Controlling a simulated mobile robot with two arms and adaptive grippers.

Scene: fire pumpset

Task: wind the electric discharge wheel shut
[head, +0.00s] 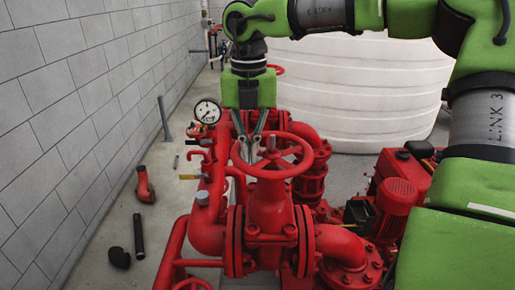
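A red handwheel (299,166) sits on top of a large red valve (270,205) in the middle of the head view, with a stem rising through its hub. I cannot tell from any label whether it is the electric discharge wheel. My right gripper (249,154) points down at the left part of this wheel. Its fingers overlap the rim in the picture, and whether they touch or grip it is unclear. My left gripper is not in view.
A pressure gauge (207,111) stands left of the gripper. Another red wheel (276,69) shows farther back. Red pipes and a red engine (398,195) crowd the right. A white tank (350,90) stands behind. Loose parts lie on the floor by the grey wall (80,110).

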